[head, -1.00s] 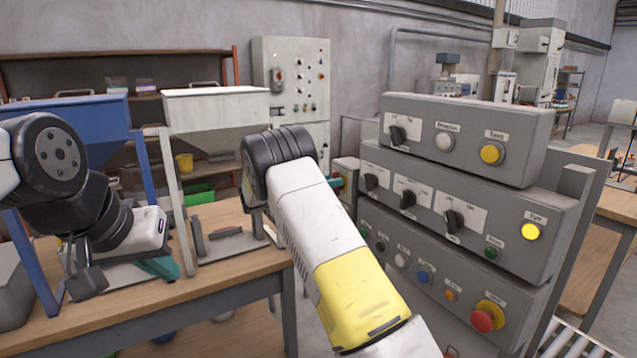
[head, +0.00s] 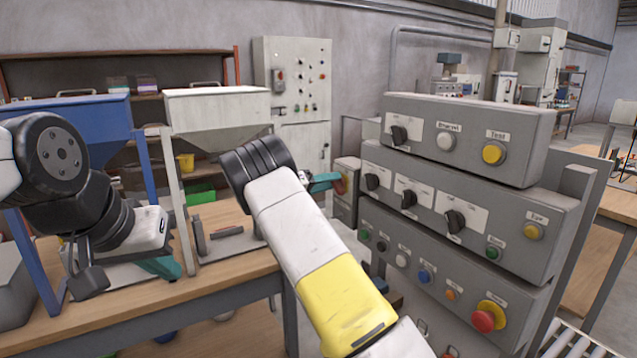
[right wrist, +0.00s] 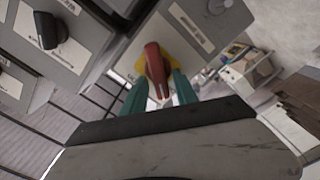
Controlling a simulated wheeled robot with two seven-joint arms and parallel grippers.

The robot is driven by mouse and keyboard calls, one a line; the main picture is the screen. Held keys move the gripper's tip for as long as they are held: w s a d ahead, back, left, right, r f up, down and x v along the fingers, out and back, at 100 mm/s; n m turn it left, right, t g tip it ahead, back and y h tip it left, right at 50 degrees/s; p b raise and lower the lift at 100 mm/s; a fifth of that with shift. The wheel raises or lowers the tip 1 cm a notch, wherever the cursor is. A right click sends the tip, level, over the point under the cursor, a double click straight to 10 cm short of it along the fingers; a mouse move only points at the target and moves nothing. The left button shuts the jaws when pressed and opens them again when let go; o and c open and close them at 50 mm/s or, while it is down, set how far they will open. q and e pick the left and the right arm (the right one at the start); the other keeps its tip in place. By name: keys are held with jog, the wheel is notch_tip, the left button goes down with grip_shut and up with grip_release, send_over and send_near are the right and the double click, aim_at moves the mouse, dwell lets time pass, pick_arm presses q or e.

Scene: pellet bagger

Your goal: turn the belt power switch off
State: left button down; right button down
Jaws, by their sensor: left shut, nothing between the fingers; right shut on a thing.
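The belt power switch appears to be the red rotary handle (right wrist: 154,60) on a yellow plate, on a small grey box (head: 346,192) left of the large control panel. My right gripper (right wrist: 158,85) is shut on the red handle, with a teal finger on each side. In the head view only its teal fingertips (head: 325,181) show beside the box, and my forearm hides the rest. The label beside the handle is too blurred to read. My left gripper (head: 160,267) is shut and empty, low over the wooden bench at left.
The stepped grey control panel (head: 480,187) carries black knobs, buttons, a red emergency stop (head: 487,318) and a dull yellow lamp (head: 533,231). A blue hopper (head: 75,120) and a white hopper (head: 217,108) stand at the bench (head: 130,310). A tall grey cabinet (head: 292,90) is behind.

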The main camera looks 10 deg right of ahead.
jog(key=n, duration=0.7)
jog(key=shift+w+a+f, duration=0.15)
jog(key=shift+f, duration=0.2)
dwell(0.4)
jog(key=c, duration=1.3)
grip_release()
jog(key=v, duration=0.7)
jog(key=shift+a, duration=0.35)
